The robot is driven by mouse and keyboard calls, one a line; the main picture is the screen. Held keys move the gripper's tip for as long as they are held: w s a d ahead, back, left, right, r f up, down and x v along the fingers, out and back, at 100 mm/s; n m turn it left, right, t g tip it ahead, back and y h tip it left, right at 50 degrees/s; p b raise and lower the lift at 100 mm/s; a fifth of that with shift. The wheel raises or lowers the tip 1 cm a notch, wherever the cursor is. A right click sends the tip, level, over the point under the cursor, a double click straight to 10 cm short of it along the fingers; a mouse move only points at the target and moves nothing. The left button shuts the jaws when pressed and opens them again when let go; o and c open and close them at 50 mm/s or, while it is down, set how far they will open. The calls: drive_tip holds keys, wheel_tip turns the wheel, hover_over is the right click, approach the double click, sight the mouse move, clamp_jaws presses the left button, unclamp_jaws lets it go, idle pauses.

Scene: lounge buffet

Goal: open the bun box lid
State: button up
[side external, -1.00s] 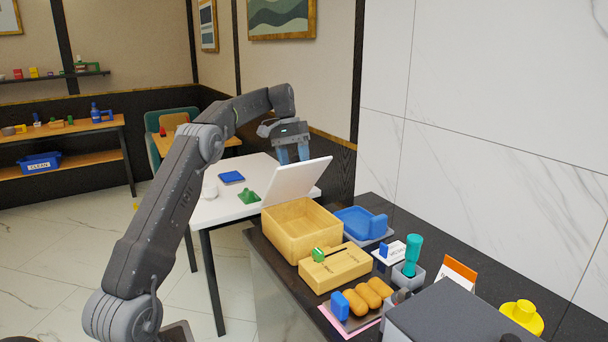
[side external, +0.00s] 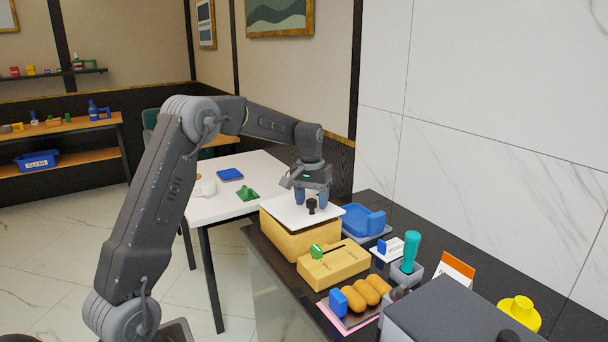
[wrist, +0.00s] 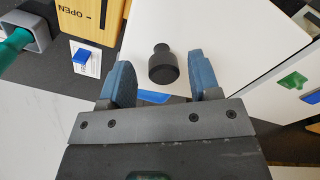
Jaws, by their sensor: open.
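The bun box (side external: 295,243) is a light wooden box on the dark counter. Its white lid (side external: 280,208) lies flat across the top, hiding the inside; the lid also fills the middle of the wrist view (wrist: 215,35). A black knob (side external: 311,208) stands up from the lid. My gripper (side external: 311,198) is over the lid, pointing down, with its blue fingers apart. In the wrist view the knob (wrist: 163,66) shows in the gap between the open fingers (wrist: 162,80), and the fingers are not closed on it.
A wooden slotted box (side external: 335,268) with a green knob (side external: 316,251) stands just in front. A blue tray (side external: 360,221) is to the right. Buns (side external: 365,295), a teal-handled tool (side external: 411,250) and a grey box (side external: 450,312) crowd the near counter. A white table (side external: 225,205) is behind left.

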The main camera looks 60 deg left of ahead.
wheel_tip(320, 180, up, 12)
drive_tip(key=s+d+r+m+t, duration=0.1)
drive_tip(key=s+d+m, duration=0.1)
drive_tip(key=s+d, duration=0.4)
drive_tip(key=s+d+r+m+t+y, duration=0.1)
drive_tip(key=s+d+r+m, duration=0.1)
drive_tip(key=s+d, duration=0.4)
drive_tip(key=shift+d+r+m+t, duration=0.25)
drive_tip(key=shift+d+m, duration=0.55)
drive_tip(key=shift+d, duration=1.1)
drive_tip(key=w+a+f+n+g+h, duration=0.1)
drive_tip(key=w+a, duration=0.5)
drive_tip(key=a, duration=0.3)
drive_tip(key=w+a+f+g+h, duration=0.1)
drive_tip(key=w+a+g, duration=0.1)
drive_tip(key=w+a, duration=0.55)
drive_tip(key=f, duration=0.4)
drive_tip(key=s+f, duration=0.1)
drive_tip(key=f, duration=0.8)
drive_tip(key=shift+s+d+f, duration=0.1)
drive_tip(key=shift+s+f, duration=0.1)
drive_tip(key=shift+f, duration=0.2)
